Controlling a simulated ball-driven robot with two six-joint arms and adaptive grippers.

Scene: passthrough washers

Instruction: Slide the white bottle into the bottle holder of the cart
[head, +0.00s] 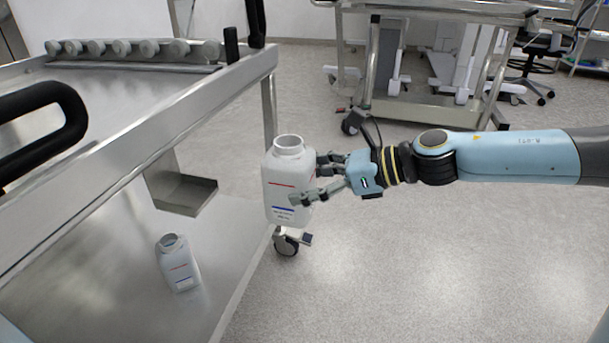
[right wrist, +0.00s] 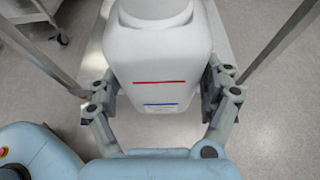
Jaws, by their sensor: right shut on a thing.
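A white bottle (head: 283,177) with a red and a blue line is held upright in the air to the right of the cart. My right gripper (head: 310,180) is shut on it from the right. In the right wrist view the bottle (right wrist: 155,60) sits between both fingers (right wrist: 160,95). The cart (head: 150,110) is metal, at the left. Its bottle holder, a small open metal tray (head: 190,193), hangs on the cart's side, left of the held bottle and apart from it. My left gripper is not in view.
A second white bottle (head: 179,263) stands on the cart's lower shelf (head: 95,265) below the holder. A cart post (head: 269,110) rises just behind the held bottle. A black handle (head: 45,125) juts in at left.

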